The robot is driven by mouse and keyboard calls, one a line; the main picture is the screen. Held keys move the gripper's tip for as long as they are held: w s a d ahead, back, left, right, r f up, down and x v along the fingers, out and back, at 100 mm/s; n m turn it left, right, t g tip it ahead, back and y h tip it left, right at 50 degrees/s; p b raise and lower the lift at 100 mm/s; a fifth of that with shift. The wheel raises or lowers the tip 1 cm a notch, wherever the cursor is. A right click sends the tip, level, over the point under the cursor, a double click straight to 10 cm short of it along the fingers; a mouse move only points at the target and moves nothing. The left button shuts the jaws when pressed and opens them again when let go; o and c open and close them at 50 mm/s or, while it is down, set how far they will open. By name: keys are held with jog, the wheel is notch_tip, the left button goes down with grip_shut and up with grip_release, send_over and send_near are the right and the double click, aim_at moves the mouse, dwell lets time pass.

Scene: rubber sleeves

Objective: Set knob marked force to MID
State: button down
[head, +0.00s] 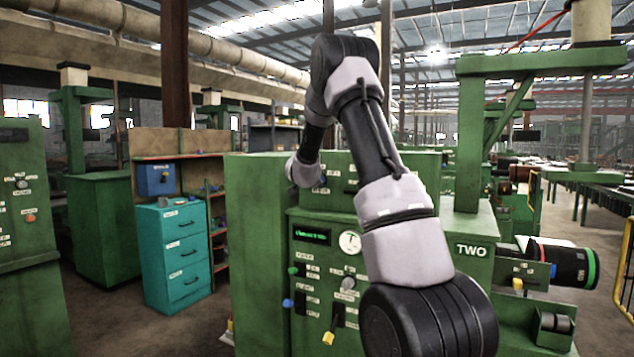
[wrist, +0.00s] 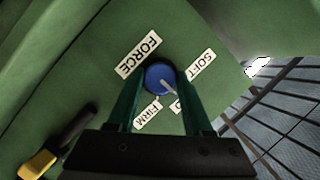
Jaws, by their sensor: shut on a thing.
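The blue force knob (wrist: 158,79) shows in the wrist view on a green panel, below the FORCE label (wrist: 138,55). My gripper (wrist: 160,74) has its two green fingers on either side of the knob and is shut on it. The knob's white pointer line slants to the lower right, toward a label (wrist: 178,104) partly hidden by the right finger. The SOFT label (wrist: 199,63) is at upper right, and the FIRM label (wrist: 147,111) at lower left. In the head view my arm hides the gripper and I cannot make out this knob.
A black lever with a yellow end (wrist: 38,163) sticks out left of my gripper in the wrist view. In the head view, the green machine (head: 262,240) carries a display, gauge, knobs and a yellow-tipped lever (head: 329,337). A teal drawer cabinet (head: 176,258) stands to the left.

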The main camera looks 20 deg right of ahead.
dwell(0.4)
jog(key=shift+c, duration=1.5)
grip_release()
jog(key=shift+s+a, duration=0.1)
jog(key=v, duration=1)
jog(key=shift+s, duration=0.3)
jog(key=shift+r, duration=0.1)
